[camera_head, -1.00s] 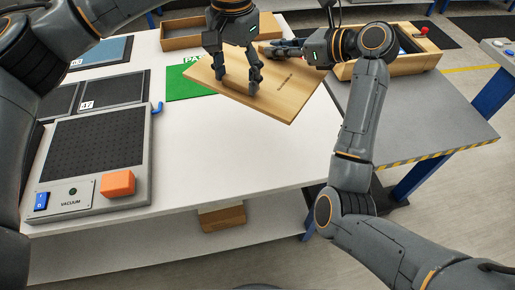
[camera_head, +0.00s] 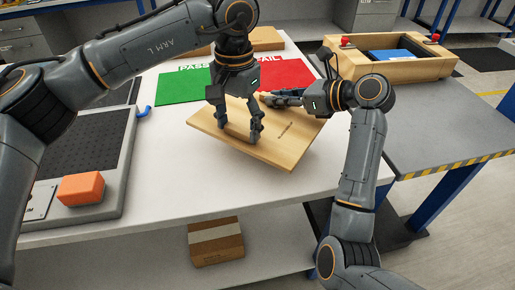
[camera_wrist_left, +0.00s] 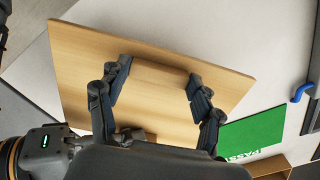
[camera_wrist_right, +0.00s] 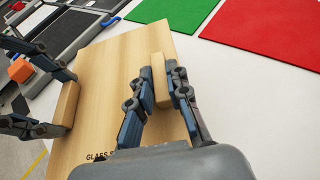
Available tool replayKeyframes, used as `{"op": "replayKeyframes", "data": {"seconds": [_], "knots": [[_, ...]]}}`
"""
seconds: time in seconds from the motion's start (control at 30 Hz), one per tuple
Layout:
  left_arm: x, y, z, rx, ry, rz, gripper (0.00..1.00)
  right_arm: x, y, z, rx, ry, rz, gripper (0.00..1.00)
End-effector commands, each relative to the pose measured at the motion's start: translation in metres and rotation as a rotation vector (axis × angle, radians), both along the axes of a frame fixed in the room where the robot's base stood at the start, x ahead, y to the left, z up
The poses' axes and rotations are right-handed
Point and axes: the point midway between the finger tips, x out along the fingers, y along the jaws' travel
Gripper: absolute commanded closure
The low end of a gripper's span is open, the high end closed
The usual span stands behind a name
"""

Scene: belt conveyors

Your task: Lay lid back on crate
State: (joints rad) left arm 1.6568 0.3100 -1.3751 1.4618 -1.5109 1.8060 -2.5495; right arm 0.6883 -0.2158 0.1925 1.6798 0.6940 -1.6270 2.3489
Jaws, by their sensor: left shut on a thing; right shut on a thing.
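The wooden lid (camera_head: 280,137) is a flat board with dark lettering, held over the white table by both grippers. My left gripper (camera_head: 240,138) is shut on a raised wooden bar on its near left part; this bar shows in the left wrist view (camera_wrist_left: 158,78). My right gripper (camera_head: 266,98) is shut on another bar at the far side, seen in the right wrist view (camera_wrist_right: 160,80). The open wooden crate (camera_head: 350,68) stands at the back right on a grey surface, apart from the lid. It has red knobs and something blue inside (camera_head: 397,56).
Green (camera_head: 185,85) and red (camera_head: 285,74) mats lie behind the lid. A wooden tray or board (camera_head: 262,40) is at the back. An orange block (camera_head: 81,188) sits on the vacuum unit at left. The grey surface (camera_head: 430,120) before the crate is clear.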

Motion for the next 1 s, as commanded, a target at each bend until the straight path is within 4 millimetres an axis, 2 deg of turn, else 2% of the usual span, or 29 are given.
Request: {"op": "replayKeyframes", "data": {"seconds": [0.03,0.43,1.0], "knots": [[0.003,-0.003,0.003,-0.011,-0.014,0.002,0.81,-0.004,0.007,0.002,0.003,0.003,0.022,1.00],[0.003,-0.003,-0.002,-0.011,-0.014,0.002,0.81,-0.004,0.007,-0.004,0.003,0.003,0.022,1.00],[0.003,-0.003,-0.039,-0.011,-0.014,0.002,0.82,-0.004,0.007,-0.040,0.003,0.003,0.022,1.00]]}}
